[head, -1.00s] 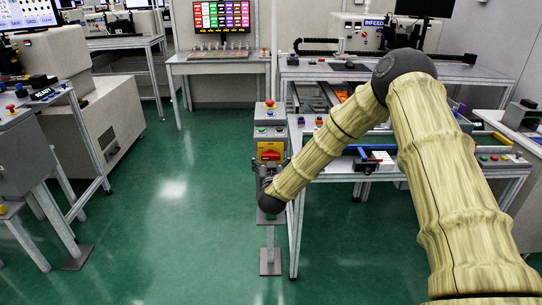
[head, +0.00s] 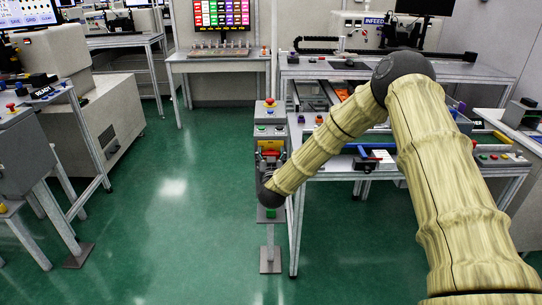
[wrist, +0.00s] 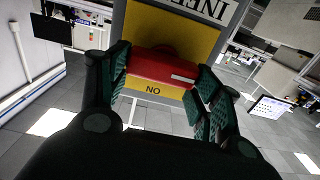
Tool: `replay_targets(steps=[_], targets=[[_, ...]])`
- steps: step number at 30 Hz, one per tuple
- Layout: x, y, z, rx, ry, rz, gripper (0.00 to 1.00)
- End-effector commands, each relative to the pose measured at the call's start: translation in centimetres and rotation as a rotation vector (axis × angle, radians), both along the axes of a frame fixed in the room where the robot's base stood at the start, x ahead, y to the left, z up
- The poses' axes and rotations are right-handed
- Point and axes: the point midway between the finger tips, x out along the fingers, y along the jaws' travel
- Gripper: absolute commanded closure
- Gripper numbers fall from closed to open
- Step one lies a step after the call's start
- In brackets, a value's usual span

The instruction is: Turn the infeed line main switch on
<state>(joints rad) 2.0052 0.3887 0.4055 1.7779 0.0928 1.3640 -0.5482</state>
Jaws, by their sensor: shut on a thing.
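The infeed main switch has a red handle (wrist: 160,68) on a yellow plate (wrist: 150,30). In the wrist view the handle lies across the plate, a little tilted, between the fingers of my gripper (wrist: 162,82). The fingers are shut on its two ends. Lettering "NO" on the plate and part of "INFEED" above show upside down or tilted. In the head view the red handle (head: 271,145) is partly hidden by my gripper (head: 271,160), which is in front of the switch box on its post.
The infeed table (head: 330,172) stands close at the right. Open green floor (head: 180,220) lies to the left.

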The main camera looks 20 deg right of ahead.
Motion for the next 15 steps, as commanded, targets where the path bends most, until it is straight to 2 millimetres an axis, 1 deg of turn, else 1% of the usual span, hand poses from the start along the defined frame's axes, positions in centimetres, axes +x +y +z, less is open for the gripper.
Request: replay_targets(steps=[8,15], targets=[[0.00,-0.18,-0.15,0.069,-0.021,-0.002,0.60],[-0.04,-0.46,-0.39,0.232,-0.068,-0.003,0.60]])
